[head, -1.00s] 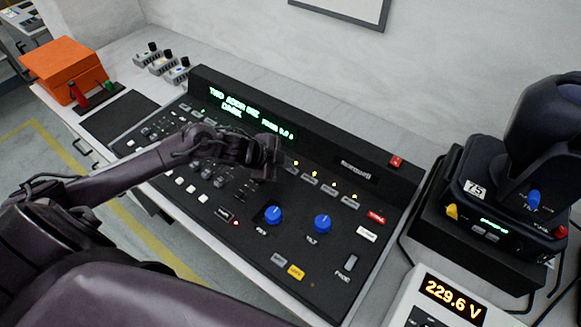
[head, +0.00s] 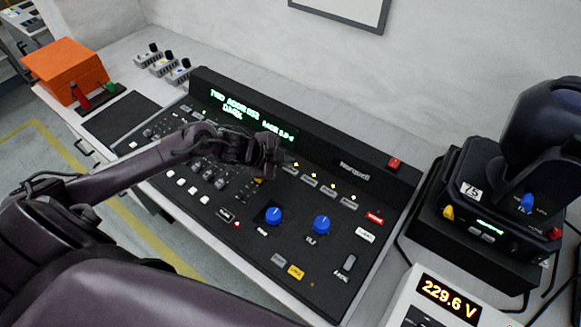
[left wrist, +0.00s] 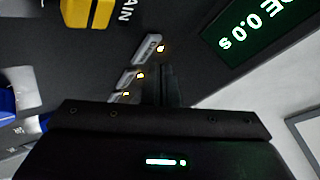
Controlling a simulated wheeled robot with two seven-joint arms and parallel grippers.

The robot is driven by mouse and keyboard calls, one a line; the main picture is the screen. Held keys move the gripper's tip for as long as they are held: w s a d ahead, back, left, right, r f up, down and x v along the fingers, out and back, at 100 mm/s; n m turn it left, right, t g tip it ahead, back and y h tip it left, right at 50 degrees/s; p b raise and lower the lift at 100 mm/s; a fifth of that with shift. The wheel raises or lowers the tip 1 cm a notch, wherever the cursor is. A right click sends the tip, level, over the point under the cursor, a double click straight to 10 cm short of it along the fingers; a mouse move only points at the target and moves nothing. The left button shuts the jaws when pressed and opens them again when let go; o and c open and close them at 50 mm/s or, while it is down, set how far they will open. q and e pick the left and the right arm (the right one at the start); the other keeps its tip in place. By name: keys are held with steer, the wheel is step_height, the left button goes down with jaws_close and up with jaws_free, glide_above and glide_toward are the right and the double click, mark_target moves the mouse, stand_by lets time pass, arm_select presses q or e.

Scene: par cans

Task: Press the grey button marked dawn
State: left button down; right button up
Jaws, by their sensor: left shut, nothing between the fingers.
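The black lighting console (head: 330,282) has a row of grey buttons (head: 310,181) with small lit lamps, running right from my left gripper (head: 265,176). The wrist view shows several of these grey buttons (left wrist: 148,48) beside the fingertips. Their labels are too small or blurred to read, so I cannot tell which is marked dawn. My left gripper is shut and empty, over the upper middle of the console. In the wrist view its dark fingers (left wrist: 161,86) point toward the end of that row; contact cannot be told. My right gripper is out of view.
A green-lit display (head: 237,107) runs along the console's back. Two blue knobs (head: 273,215) (head: 321,224) stand in front of the button row. A moving-head lamp (head: 490,200) stands right, an orange case (head: 65,68) far left. A wall rises behind.

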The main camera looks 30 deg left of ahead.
mark_target(286, 172)
arm_select(q)
step_height(286, 172, up, 5)
steer(key=p, duration=0.5)
stand_by(0.3)
stand_by(0.5)
